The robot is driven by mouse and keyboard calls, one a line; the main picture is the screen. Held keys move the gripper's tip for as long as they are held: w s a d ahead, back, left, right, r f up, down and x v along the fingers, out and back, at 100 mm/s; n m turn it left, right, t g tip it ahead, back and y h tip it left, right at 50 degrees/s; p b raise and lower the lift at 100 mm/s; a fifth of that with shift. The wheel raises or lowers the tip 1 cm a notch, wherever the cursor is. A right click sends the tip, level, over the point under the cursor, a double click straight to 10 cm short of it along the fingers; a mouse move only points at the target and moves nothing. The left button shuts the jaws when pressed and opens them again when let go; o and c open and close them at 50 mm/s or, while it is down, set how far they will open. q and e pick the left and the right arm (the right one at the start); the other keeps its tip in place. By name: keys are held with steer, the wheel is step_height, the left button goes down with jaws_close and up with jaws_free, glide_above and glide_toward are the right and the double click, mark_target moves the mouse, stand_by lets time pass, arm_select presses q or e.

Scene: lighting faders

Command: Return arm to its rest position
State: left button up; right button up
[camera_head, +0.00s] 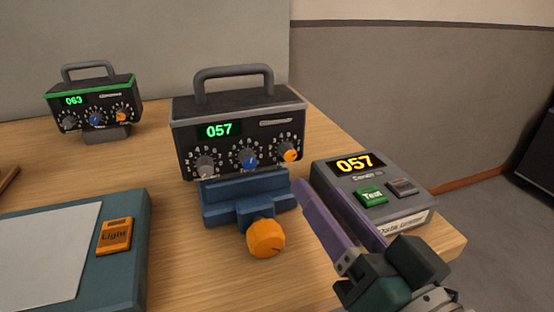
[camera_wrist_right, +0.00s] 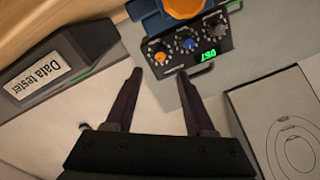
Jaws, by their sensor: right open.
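My right gripper (camera_head: 316,190) is open and empty, its two purple fingers pointing away from me. In the head view it is in front of the grey tester box and right of the middle black fader unit (camera_head: 240,125). That unit reads 057 in green, has grey, blue and orange knobs, and sits in a blue stand with an orange knob (camera_head: 266,238). The tester box (camera_head: 330,172) reads 057 in yellow. In the wrist view the open fingers (camera_wrist_right: 159,76) hold nothing; the fader unit (camera_wrist_right: 190,50) appears upside down beyond them. My left gripper is not in view.
Another fader unit (camera_head: 94,100) with a green edge, reading 063, stands at the back left. A teal panel (camera_head: 130,235) with a white sheet and an orange Light button (camera_head: 115,236) lies at front left. The wooden table (camera_head: 345,140) ends at the right, with open floor beyond.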

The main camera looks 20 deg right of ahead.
steer(key=shift+s+d, duration=0.1)
steer(key=shift+s, duration=1.05)
